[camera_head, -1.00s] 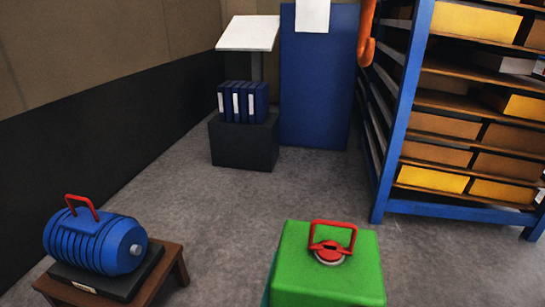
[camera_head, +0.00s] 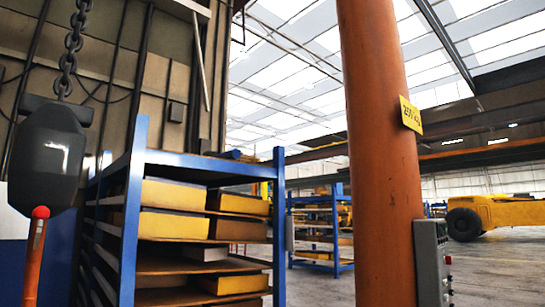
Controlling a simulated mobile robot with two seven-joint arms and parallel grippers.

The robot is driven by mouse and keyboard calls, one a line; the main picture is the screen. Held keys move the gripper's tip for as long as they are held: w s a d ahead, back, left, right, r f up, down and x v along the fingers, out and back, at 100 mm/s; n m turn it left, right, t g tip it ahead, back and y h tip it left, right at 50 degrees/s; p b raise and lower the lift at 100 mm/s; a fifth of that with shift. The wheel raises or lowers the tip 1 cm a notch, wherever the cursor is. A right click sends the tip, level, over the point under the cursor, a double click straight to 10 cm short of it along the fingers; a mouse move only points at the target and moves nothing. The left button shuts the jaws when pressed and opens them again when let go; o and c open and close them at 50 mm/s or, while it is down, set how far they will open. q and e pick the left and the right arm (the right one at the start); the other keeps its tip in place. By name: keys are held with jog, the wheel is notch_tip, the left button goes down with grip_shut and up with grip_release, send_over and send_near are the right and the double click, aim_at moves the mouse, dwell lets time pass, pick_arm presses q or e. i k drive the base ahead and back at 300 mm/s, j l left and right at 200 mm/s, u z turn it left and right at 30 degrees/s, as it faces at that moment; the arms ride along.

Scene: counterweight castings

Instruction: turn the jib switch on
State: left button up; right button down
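The jib's orange column (camera_head: 375,130) rises from the bottom to the top edge, right of the middle. A grey switch box (camera_head: 431,265) is fixed low on the column's right side and is cut by the bottom edge. Small knobs or buttons (camera_head: 448,260), one of them red, stick out from its right face. The box is seen edge-on, so the state of its switch cannot be told. Neither gripper shows in this view.
A dark hoist block (camera_head: 48,150) hangs on a chain (camera_head: 71,50) at the left, near an orange bar with a red tip (camera_head: 37,245). A blue shelf rack (camera_head: 128,225) with yellow boxes stands left of the column. A yellow vehicle (camera_head: 505,216) is far right.

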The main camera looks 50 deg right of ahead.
aim_at(447, 259)
jog(key=z, duration=2.4)
jog(key=i, duration=2.45)
